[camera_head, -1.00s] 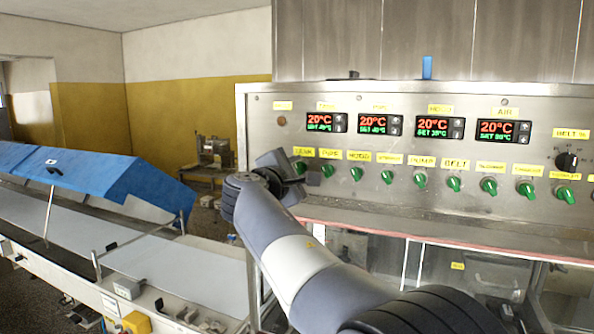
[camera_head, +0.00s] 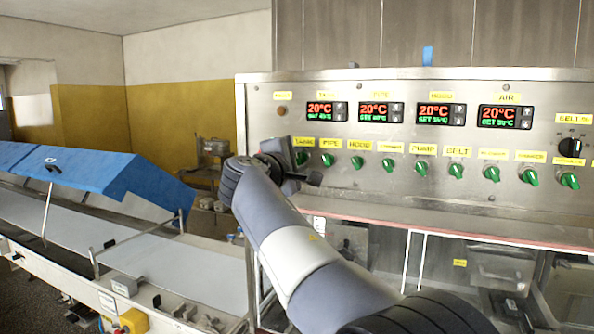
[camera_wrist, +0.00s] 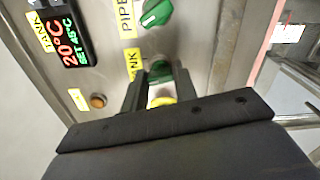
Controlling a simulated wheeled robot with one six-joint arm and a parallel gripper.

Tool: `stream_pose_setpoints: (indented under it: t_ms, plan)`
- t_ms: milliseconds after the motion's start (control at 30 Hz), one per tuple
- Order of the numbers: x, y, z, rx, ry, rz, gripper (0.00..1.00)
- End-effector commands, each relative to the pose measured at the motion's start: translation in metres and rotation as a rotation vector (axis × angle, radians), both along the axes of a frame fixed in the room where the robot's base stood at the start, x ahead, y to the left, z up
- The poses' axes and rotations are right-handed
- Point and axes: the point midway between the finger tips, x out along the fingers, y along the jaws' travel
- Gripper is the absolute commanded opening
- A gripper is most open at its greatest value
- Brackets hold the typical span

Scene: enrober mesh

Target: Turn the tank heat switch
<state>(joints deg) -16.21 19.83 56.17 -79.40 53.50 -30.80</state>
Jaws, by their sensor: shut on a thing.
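The tank heat switch is a green knob (camera_wrist: 160,72) beside the yellow TANK label (camera_wrist: 132,64) in the wrist view. In the head view its green knob (camera_head: 301,158) shows partly behind my gripper, at the left end of the knob row. My gripper (camera_wrist: 160,80) has its two dark fingers on either side of this knob and is shut on it. The fingertip contact is partly hidden, and the knob's exact angle is hard to tell. In the head view my gripper (camera_head: 300,172) is at the panel's left end.
The green PIPE knob (camera_wrist: 156,12) is close beside the tank knob. More green knobs run right along the steel panel (camera_head: 270,95), below red displays. The tank display (camera_wrist: 72,42) reads 20°C. A ledge (camera_head: 400,222) juts out below, and a blue-covered conveyor (camera_head: 110,182) stands left.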

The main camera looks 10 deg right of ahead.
Motion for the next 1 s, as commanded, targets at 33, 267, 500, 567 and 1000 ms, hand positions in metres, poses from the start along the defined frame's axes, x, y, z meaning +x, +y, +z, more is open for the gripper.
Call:
stream_pose_setpoints:
  t_ms: [33, 267, 500, 567, 1000]
  plan:
    - [0.0002, 0.0000, -0.0060, 0.037, -0.028, 0.000, 0.04]
    - [-0.0001, -0.0001, -0.0059, 0.215, -0.156, -0.001, 0.04]
    - [0.0005, 0.0001, -0.0062, 0.387, -0.280, 0.000, 0.04]
    - [0.0004, 0.0002, -0.0058, 0.426, -0.308, 0.000, 0.04]
    - [0.0006, 0.0003, -0.0049, 0.601, -0.433, -0.001, 0.04]
